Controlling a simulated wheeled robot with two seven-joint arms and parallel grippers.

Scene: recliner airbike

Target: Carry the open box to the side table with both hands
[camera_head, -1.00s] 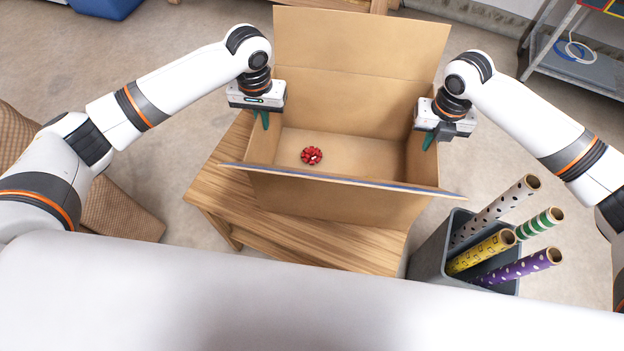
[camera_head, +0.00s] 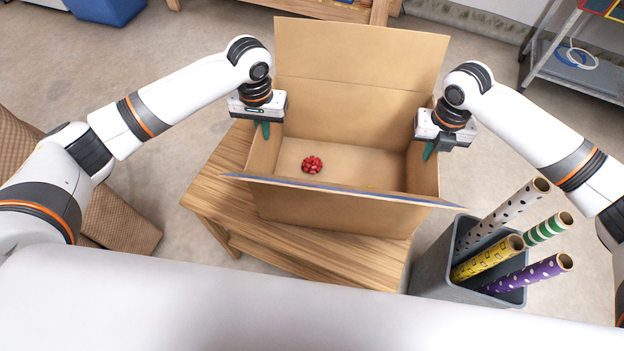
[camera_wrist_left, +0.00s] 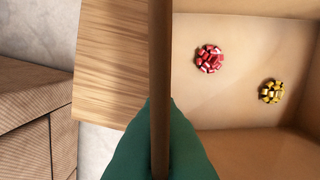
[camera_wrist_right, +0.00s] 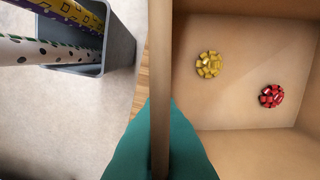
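The open cardboard box (camera_head: 352,112) is upright over the wooden table (camera_head: 222,180); I cannot tell whether its bottom touches the top. Its back flap stands up and its front flap leans towards me. My left gripper (camera_head: 262,130) is shut on the box's left wall, which runs between the green fingers in the left wrist view (camera_wrist_left: 160,130). My right gripper (camera_head: 428,150) is shut on the right wall, as the right wrist view (camera_wrist_right: 160,130) shows. Inside lie a red bow (camera_head: 312,165) and a gold bow (camera_wrist_right: 208,64), which the front wall hides from the head view.
A grey bin (camera_head: 432,265) with several wrapping-paper rolls (camera_head: 528,275) stands close to the table's right side. A brown woven piece (camera_head: 125,220) is at the left. A metal shelf (camera_head: 575,75) is at the back right.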

